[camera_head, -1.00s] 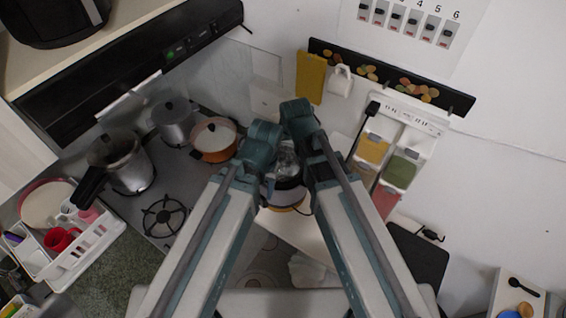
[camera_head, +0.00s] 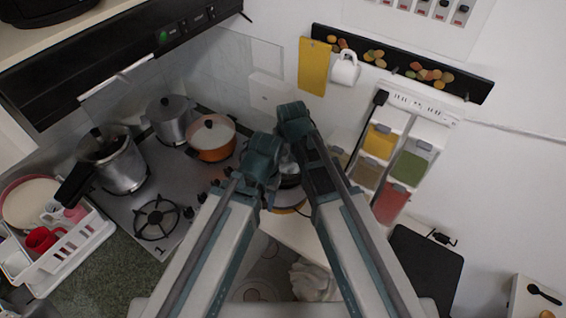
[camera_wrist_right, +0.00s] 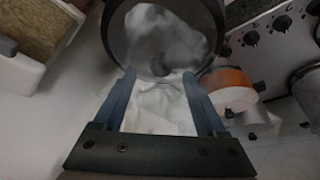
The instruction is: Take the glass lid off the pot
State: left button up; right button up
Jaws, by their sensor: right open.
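The orange pot (camera_head: 212,150) stands on the stove in the head view, with a pale, see-through-looking lid (camera_head: 211,131) with a dark knob on it. An orange and white round thing, likely this pot, shows right of my fingers in the right wrist view (camera_wrist_right: 228,90). My right gripper (camera_wrist_right: 160,78) is open, with no object held between its fingers. A dark-rimmed round thing (camera_wrist_right: 213,30) with a cloudy, glassy face lies just ahead of the fingertips; I cannot tell whether it is a lidded pot. My left gripper is hidden behind my arms.
A grey lidded pot (camera_head: 172,122) and a pressure cooker (camera_head: 118,165) stand beside the orange pot. A white dish rack (camera_head: 62,248) is at left. Spice dispensers (camera_head: 410,165) hang at right. A round item (camera_head: 290,178) is partly hidden between my arms.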

aim_at(283, 150)
jog(key=b+x, duration=0.2)
jog(key=x, duration=0.1)
jog(key=shift+a+f, duration=0.1)
jog(key=shift+f, duration=0.15)
jog(key=shift+r, duration=0.1)
grip_shut()
dwell(1.1)
